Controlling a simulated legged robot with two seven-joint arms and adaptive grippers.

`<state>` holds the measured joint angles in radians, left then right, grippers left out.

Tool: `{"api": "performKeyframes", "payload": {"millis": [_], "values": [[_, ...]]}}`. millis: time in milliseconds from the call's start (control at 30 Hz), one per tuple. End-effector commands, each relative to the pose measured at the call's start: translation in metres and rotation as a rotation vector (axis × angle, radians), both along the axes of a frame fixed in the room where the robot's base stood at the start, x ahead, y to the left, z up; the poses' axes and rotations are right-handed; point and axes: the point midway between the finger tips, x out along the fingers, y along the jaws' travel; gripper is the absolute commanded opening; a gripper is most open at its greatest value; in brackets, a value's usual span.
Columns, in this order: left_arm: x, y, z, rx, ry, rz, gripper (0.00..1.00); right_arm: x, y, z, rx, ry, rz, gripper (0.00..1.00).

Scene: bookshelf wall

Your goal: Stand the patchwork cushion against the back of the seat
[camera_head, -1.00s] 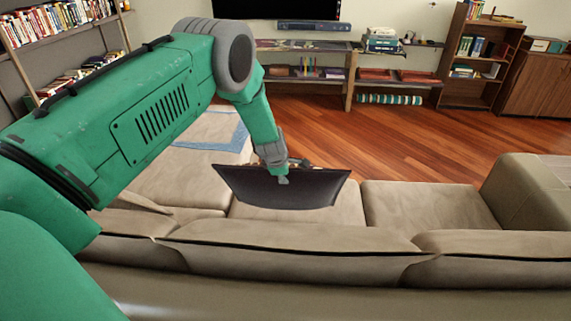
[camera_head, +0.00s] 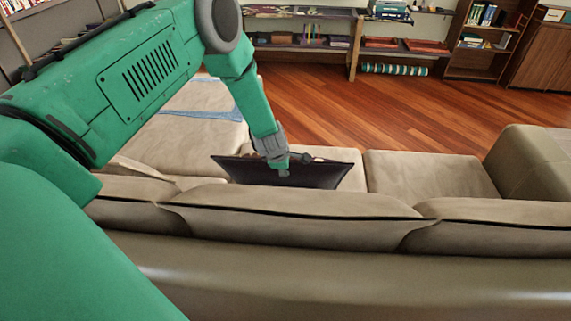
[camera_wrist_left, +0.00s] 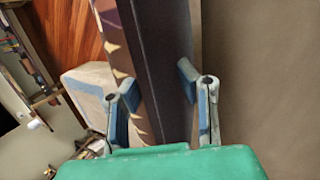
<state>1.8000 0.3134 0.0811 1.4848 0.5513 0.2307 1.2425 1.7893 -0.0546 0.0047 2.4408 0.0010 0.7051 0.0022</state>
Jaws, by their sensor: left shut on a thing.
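The cushion (camera_head: 325,174) shows its dark, plain side in the head view, just beyond the sofa's back cushion (camera_head: 300,203). My left gripper (camera_head: 284,168) is shut on its upper edge. In the left wrist view the cushion (camera_wrist_left: 165,60) runs between the two blue-padded fingers (camera_wrist_left: 158,86), with lighter, patterned material along its left side. Its lower edge is hidden behind the back cushion, so I cannot tell whether it touches the seat (camera_head: 425,172) or the back. My right gripper is not in view.
The sofa's armrest (camera_head: 535,165) stands at the right. A blue cloth (camera_head: 205,108) lies on the long seat section at the left. Beyond the sofa is open wooden floor (camera_head: 400,110), with low shelves (camera_head: 300,43) and a bookcase (camera_head: 485,40) at the wall.

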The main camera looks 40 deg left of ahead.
Motion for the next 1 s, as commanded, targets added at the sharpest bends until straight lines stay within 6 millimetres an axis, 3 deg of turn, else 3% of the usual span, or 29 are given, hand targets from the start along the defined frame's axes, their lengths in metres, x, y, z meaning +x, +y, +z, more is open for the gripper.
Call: {"api": "performKeyframes", "payload": {"millis": [67,100,133,167,567,1000], "values": [[0.001,0.000,0.001,0.001,-0.003,-0.001,0.00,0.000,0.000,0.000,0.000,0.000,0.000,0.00],[0.001,0.000,0.001,0.001,-0.002,-0.001,0.37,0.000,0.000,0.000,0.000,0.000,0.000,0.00],[0.001,0.000,0.001,0.001,-0.002,-0.001,0.47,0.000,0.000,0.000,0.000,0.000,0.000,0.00],[0.001,0.000,0.001,0.001,-0.002,-0.001,0.51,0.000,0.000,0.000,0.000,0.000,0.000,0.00],[-0.002,0.000,0.003,-0.001,0.002,0.001,0.51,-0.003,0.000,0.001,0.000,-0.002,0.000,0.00],[-0.038,-0.011,0.077,-0.002,0.000,0.000,0.51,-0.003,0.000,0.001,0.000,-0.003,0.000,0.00]]}}
